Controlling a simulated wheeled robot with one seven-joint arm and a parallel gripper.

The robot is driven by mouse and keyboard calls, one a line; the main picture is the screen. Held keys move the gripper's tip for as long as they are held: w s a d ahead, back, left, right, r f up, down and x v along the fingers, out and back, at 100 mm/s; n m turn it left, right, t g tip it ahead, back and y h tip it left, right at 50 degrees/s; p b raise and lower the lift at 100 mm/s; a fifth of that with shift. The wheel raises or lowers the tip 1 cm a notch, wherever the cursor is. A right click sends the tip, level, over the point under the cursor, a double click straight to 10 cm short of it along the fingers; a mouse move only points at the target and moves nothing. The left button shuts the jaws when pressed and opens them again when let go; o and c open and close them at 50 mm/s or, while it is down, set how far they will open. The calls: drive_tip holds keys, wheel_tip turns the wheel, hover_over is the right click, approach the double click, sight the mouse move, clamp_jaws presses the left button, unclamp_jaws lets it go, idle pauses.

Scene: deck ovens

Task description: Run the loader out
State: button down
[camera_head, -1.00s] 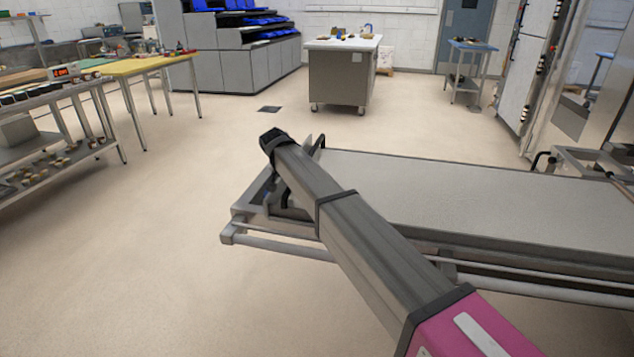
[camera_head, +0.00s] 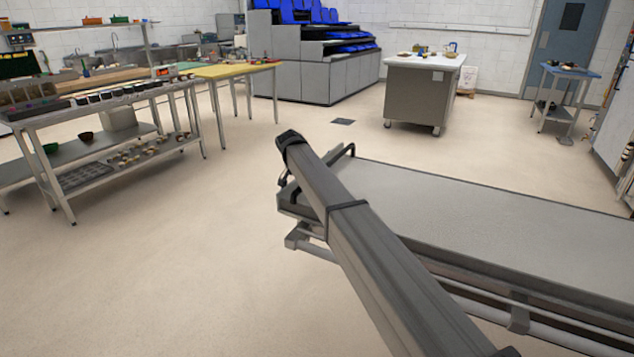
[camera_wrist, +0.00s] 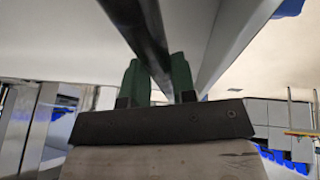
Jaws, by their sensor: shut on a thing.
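The loader (camera_head: 480,210) is a long, flat grey bed on a metal frame. It runs from the middle of the head view to the right edge, where it is cut off. A black curved handle (camera_head: 341,153) stands at its left far corner, and a pale tubular rail (camera_head: 318,250) runs along its near side. My arm crosses in front of its left end and hides part of it. In the wrist view my gripper (camera_wrist: 158,82) has green fingers closed around a dark bar (camera_wrist: 140,25), seemingly part of the loader. The head view does not show the grip itself.
A steel shelved table (camera_head: 110,110) and a yellow-topped table (camera_head: 235,70) stand at the left. A white-topped cabinet on wheels (camera_head: 417,95) and a small blue table (camera_head: 568,72) stand behind the loader. The floor (camera_head: 160,270) left of the loader is open.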

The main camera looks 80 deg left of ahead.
drive_tip(key=shift+s+a, duration=0.3)
drive_tip(key=shift+a, duration=0.05)
drive_tip(key=c, duration=0.9)
unclamp_jaws()
drive_tip(key=shift+d, duration=0.1)
drive_tip(key=shift+d+r, duration=0.1)
drive_tip(key=shift+r, duration=0.2)
drive_tip(key=v, duration=1)
drive_tip(key=shift+s, duration=0.1)
